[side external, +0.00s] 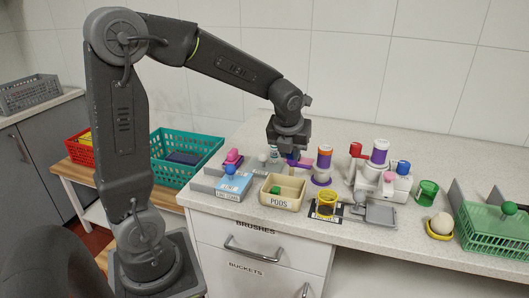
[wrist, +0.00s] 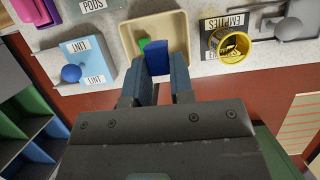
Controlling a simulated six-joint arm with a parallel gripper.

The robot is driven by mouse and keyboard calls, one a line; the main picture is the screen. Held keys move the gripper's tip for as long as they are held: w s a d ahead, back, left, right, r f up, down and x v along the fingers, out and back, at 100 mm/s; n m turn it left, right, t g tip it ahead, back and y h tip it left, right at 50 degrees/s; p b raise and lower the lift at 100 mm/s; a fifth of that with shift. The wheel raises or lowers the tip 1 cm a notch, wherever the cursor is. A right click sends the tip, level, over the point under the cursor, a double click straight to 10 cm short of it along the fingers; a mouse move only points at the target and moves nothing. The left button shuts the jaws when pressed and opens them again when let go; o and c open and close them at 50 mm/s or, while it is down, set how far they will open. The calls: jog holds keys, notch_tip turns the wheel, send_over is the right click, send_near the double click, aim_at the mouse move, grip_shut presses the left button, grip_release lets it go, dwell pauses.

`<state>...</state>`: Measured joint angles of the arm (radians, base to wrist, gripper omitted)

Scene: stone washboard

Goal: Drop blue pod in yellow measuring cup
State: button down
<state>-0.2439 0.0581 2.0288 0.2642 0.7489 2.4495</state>
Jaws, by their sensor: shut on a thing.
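My gripper (wrist: 157,82) is shut on the blue pod (wrist: 157,60), which sticks out past the fingertips in the wrist view. In the side view my gripper (side external: 290,156) points down, above and behind the cream pods tray (side external: 298,194); the blue pod there is small and mostly hidden by the fingers. In the wrist view the tray (wrist: 124,34) lies behind the pod, with a green pod (wrist: 145,43) in it. The yellow measuring cup (side external: 327,204) stands right of the tray, on a black-and-white mat; it also shows in the wrist view (wrist: 229,43), beside a label reading "EMPTIES".
A light-blue box with a blue knob (side external: 233,181) stands left of the tray. A purple-and-orange cylinder (side external: 323,165) stands behind the cup. A grey tray (side external: 381,214) and a white machine (side external: 376,182) are to the right. The counter's front edge is close to the tray and cup.

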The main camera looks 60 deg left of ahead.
jog(key=r, duration=0.1)
send_over(326, 203)
jog(key=shift+w+a+f, duration=0.1)
jog(key=shift+f, duration=1.2)
jog(key=shift+w+a+f, duration=0.15)
jog(key=shift+f, duration=1.2)
jog(key=shift+w+a+f, duration=0.1)
jog(key=shift+f, duration=1.2)
jog(key=c, duration=0.9)
grip_release()
jog(key=shift+r, duration=0.15)
